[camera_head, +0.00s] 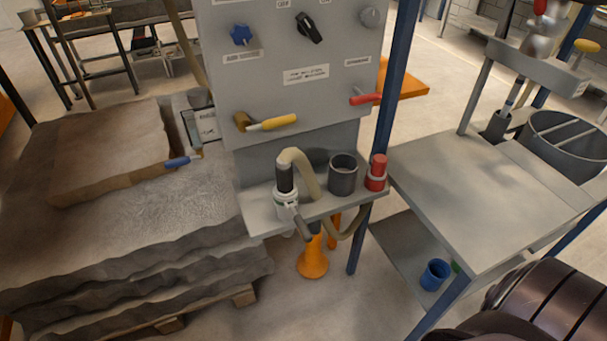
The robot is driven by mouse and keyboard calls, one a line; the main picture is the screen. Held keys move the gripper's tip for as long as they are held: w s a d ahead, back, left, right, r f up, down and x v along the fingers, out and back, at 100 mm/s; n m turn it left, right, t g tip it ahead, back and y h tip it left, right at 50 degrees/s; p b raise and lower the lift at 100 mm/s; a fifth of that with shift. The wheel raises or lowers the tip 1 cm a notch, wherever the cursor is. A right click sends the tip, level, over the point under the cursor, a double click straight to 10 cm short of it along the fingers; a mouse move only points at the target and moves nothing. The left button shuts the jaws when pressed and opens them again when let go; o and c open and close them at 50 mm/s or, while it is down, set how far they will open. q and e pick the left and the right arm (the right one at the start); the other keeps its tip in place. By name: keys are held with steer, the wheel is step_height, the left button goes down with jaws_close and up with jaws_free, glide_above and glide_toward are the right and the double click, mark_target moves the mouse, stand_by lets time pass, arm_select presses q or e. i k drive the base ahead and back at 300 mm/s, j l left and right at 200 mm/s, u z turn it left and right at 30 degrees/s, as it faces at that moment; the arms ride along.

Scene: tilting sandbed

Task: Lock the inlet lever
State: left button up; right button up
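A grey panel (215,75) stands at the upper middle of the head view. A lever with a yellow handle (278,122) and a brass-coloured body juts from its lower left, lying nearly level. A smaller red lever (366,99) sits at its right edge under a small label. The labels are too small to read, so I cannot tell which lever is the inlet lever. A red capped cylinder (377,172) stands at the right end of the shelf (262,214) below. Neither gripper is in view; a dark rounded part of my arm shows at the lower right.
The shelf holds a dark cup (343,175) and a hose (303,172) with a black-and-white nozzle. Blue, black and grey knobs line the panel's top. A blue post (387,110) stands right of it. A grey table (470,200) is right, stacked slabs (120,235) left.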

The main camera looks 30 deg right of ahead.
mark_target(307, 237)
steer(key=l+z, duration=0.1)
steer(key=z, duration=0.25)
steer(key=l+z, duration=0.15)
steer(key=z, duration=0.2)
steer(key=k+j+z, duration=0.1)
steer(key=k+j, duration=0.05)
